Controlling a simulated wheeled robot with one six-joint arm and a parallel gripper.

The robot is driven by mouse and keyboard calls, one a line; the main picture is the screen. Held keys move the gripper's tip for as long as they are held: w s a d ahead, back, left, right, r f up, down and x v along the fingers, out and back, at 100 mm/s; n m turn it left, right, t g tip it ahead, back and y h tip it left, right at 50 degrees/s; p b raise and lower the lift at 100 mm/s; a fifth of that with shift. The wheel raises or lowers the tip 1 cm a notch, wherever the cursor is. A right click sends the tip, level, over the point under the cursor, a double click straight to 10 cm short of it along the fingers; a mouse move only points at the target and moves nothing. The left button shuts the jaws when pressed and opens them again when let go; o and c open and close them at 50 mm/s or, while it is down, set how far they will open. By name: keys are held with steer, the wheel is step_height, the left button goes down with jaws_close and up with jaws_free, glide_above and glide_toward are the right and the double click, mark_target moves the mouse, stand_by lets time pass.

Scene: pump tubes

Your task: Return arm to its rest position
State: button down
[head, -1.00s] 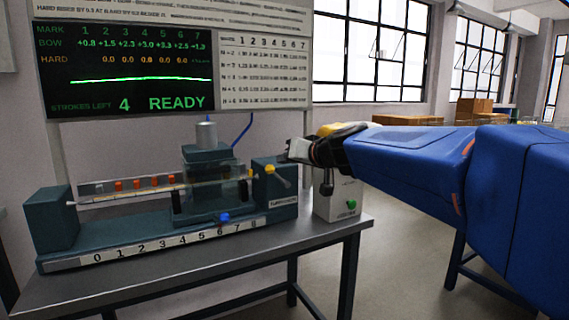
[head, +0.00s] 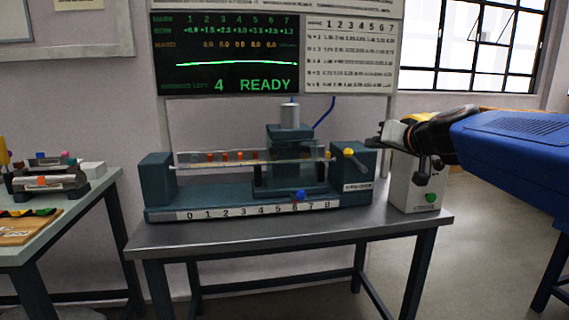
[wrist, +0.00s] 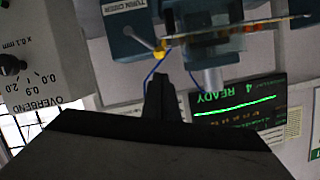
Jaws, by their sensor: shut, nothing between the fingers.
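My gripper (head: 378,138) is at the right in the head view, at the end of my blue arm. It hangs in front of the white box and beside the right end block of the teal press machine (head: 160,192). The wrist view shows its dark finger (wrist: 160,98) from close up, pointing at the machine, and nothing is held. The gripper is shut. A thin tube (head: 245,160) with orange marks lies level across the machine, with a yellow knob (head: 348,152) at its right. A blue knob (head: 300,195) sits above the numbered scale.
The white box (head: 403,182) with a green button stands at the right of the grey table (head: 290,233). A dial reading OVERBEND (wrist: 30,70) is close in the wrist view. A screen (head: 225,60) reads READY with 4 strokes left. Another table (head: 75,215) holds tools at left.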

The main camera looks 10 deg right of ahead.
steer(key=s+a+f+n+g, duration=0.1)
steer(key=s+a+f+g, duration=0.35)
steer(key=s+f, duration=0.6)
steer(key=s+a+f+n+g, duration=0.25)
steer(key=s+a+f, duration=0.35)
steer(key=s+f, duration=0.4)
steer(key=s+d+f+g+h, duration=0.1)
steer(key=s+d+f+g, duration=0.1)
steer(key=s+f, duration=0.6)
step_height(320, 180, down, 2)
steer(key=shift+s+d+m+g+h, duration=0.3)
steer(key=shift+s+d+m+h, duration=0.1)
steer(key=shift+d, duration=0.3)
